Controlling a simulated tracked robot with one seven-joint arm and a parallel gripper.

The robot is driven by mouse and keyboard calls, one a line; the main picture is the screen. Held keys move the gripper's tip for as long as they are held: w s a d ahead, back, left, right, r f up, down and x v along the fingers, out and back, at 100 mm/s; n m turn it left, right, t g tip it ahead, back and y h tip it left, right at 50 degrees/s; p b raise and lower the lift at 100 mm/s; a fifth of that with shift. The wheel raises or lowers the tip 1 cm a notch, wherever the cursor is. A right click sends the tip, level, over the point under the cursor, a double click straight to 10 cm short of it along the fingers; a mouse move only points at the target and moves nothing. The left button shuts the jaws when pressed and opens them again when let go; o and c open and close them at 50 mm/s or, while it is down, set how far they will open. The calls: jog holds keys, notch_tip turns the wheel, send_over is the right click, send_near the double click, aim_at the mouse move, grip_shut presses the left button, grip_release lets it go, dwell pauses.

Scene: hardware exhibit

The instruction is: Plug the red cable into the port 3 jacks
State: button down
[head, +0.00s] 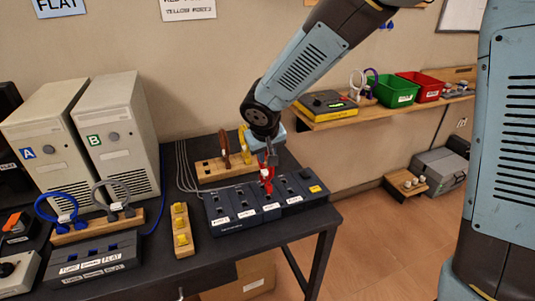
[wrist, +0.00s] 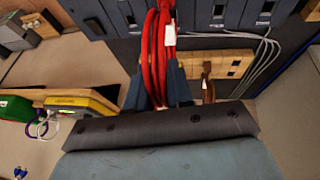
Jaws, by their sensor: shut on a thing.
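My gripper (head: 268,158) is over the dark port panel (head: 232,225) on the black table. It is shut on the red cable (head: 266,175), which hangs below the fingers with a small white tag on it. In the wrist view the red cable (wrist: 152,50) is a looped bundle between my fingers (wrist: 158,95), and it reaches toward the panel (wrist: 235,14) at the top. The panel has several sections with white labels, too small to read surely. The cable's plug ends are hidden, so I cannot tell whether they touch the panel.
A wooden rack (head: 205,178) behind the panel holds a brown cable (head: 224,147) and a yellow cable (head: 245,143). Thin grey cables run left of it. A wooden block with yellow pieces (head: 181,230) stands left of the panel. Computer towers (head: 120,128) stand further left.

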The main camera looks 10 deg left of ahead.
jog(key=shift+f, duration=1.05)
dwell(1.9)
jog(key=shift+c, duration=1.4)
grip_release()
jog(key=shift+s, duration=0.1)
jog(key=v, duration=0.7)
jog(key=shift+r, duration=0.25)
dwell(0.4)
jog(key=shift+s, duration=0.15)
